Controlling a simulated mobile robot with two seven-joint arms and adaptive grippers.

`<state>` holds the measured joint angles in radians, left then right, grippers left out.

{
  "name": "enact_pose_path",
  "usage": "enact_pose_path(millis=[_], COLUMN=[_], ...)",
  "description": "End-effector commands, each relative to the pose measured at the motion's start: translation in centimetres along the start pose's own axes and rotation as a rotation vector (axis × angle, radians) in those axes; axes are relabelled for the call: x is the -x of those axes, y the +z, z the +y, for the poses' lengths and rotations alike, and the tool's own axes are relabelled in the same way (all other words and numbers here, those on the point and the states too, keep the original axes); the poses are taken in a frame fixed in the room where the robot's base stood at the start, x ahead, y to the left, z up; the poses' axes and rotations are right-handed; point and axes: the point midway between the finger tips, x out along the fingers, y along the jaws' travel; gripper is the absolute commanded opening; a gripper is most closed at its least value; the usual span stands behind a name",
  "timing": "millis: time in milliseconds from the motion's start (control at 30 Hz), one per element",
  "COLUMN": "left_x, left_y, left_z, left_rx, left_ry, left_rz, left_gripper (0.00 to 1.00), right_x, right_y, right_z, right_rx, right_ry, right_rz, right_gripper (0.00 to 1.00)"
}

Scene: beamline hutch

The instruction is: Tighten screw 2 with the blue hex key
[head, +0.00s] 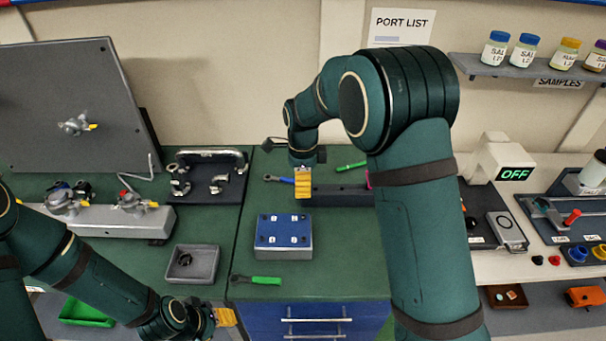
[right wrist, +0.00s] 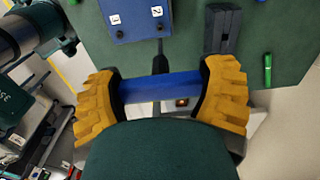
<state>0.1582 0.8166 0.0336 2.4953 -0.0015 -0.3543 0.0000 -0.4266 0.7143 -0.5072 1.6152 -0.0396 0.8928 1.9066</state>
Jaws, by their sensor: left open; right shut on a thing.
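The blue hex key (right wrist: 160,87) lies crosswise between the yellow fingers of my right gripper (right wrist: 162,92), shut on its blue handle. In the head view my right gripper (head: 303,185) is above the bench, behind the blue-topped block (head: 284,252), with a bit of the blue key (head: 285,180) showing at its left. In the right wrist view the blue plate (right wrist: 140,18) shows labels 1 and 2, with dark screw 2 (right wrist: 162,26) below its label. The key's dark shaft points toward the plate, apart from screw 2. My left gripper (head: 224,317) is open, low at the bench front.
A green-handled tool (head: 262,280) lies in front of the block, and a green tool (head: 352,166) lies behind. A dark bar (head: 342,196) stands right of my right gripper. A grey tray (head: 192,265) sits left of the block. My right arm hides part of the bench.

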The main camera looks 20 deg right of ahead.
Motion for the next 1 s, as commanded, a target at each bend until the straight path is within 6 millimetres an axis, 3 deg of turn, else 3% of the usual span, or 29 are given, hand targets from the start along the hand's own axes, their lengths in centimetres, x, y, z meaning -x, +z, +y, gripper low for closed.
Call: enact_pose_path(millis=[300,567,833,1000], left_x=[-1.4,-2.0,-1.9,-1.9], left_y=[0.2,0.3,0.3,0.3], left_z=[-0.6,-0.8,-0.8,-0.8], left_rx=[0.002,0.003,0.004,0.004], left_ry=[-0.001,-0.001,-0.001,-0.001], left_rz=[0.001,0.002,0.003,0.003], left_gripper=[0.47,0.47,0.47,0.47], right_x=[-3.0,-3.8,-3.8,-3.8], right_y=[0.0,0.0,0.0,0.0], right_z=[0.0,0.0,0.0,0.0], right_rx=[-0.001,0.007,0.284,0.352], right_ry=[0.001,0.0,-0.002,-0.002], right_rz=[0.0,-0.001,0.0,0.0], right_gripper=[0.35,0.35,0.35,0.35])
